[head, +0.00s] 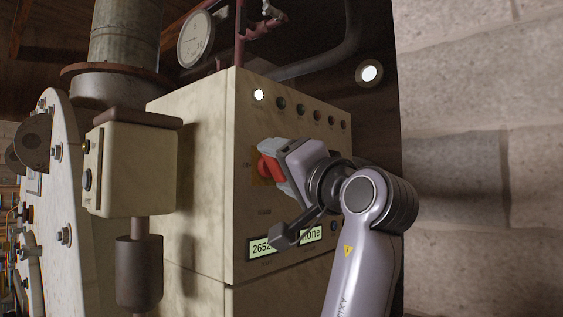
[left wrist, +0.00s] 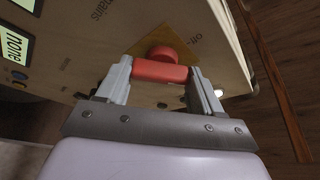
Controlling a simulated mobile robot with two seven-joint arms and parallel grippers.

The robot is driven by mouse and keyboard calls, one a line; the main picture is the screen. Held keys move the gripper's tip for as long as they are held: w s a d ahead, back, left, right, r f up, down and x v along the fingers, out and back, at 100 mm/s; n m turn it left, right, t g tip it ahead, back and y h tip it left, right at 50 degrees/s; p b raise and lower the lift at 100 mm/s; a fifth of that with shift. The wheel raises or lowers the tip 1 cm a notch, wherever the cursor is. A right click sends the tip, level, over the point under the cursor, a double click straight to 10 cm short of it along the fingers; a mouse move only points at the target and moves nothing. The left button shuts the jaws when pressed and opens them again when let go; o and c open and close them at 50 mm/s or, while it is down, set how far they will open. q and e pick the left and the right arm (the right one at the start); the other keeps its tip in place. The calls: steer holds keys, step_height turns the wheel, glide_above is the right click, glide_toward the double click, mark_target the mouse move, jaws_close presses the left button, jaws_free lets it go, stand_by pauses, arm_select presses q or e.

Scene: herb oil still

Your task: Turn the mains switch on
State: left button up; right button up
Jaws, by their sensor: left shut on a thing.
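The mains switch (head: 267,168) is a red rotary handle on a yellow plate on the front of the cream control cabinet (head: 200,130). In the left wrist view its red bar (left wrist: 160,71) lies crosswise between my fingers, with a round red hub behind it. The yellow plate (left wrist: 177,92) shows around the hub. My left gripper (head: 275,162) is shut on the bar, one finger at each end. The word "mains" is printed on the panel beside it. Part of the handle is hidden by my gripper in the head view. My right gripper is not in view.
A row of lamps tops the panel; the leftmost lamp (head: 258,95) glows white, the others look dark. Two displays sit low; one (head: 263,247) is partly covered by my arm, the other (head: 309,234) reads "none". A smaller switch box (head: 130,165) stands left. A stone wall (head: 480,150) is at right.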

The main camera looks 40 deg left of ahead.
arm_select(q)
steer(key=shift+r+m+t+h+p, duration=0.15)
steer(key=shift+m+h+p, duration=0.45)
steer(key=shift+m, duration=1.15)
steer(key=shift+f+m+t+h+p, duration=0.15)
steer(key=shift+m+h+p, duration=0.4)
steer(key=shift+m, duration=1.2)
steer(key=shift+r+h, duration=0.1)
steer(key=shift+h, duration=0.15)
steer(key=o, duration=1)
steer(key=shift+o, duration=0.2)
